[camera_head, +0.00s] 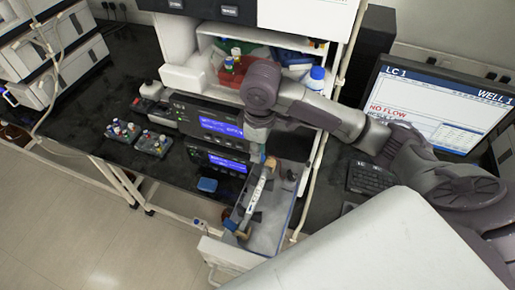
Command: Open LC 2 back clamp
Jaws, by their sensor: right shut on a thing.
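An open drawer (283,228) with clear walls stands out from the instrument stack. In it a slim silvery column (256,190) lies lengthwise, held between a back and a front clamp. The front clamp (231,225) is blue and tan, near the drawer's front end. My right gripper (259,150) reaches down from above and is shut at the back clamp; its fingertips are small and hard to make out. My left gripper is out of view. No LC 2 label is legible on the drawer.
Two modules with blue displays (222,127) stand left of the drawer. Small vial trays (153,143) sit on the dark bench, with free bench around them. A shelf above holds a red tray and a blue-capped bottle (316,78). The monitor (437,108) reads LC 1, NO FLOW.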

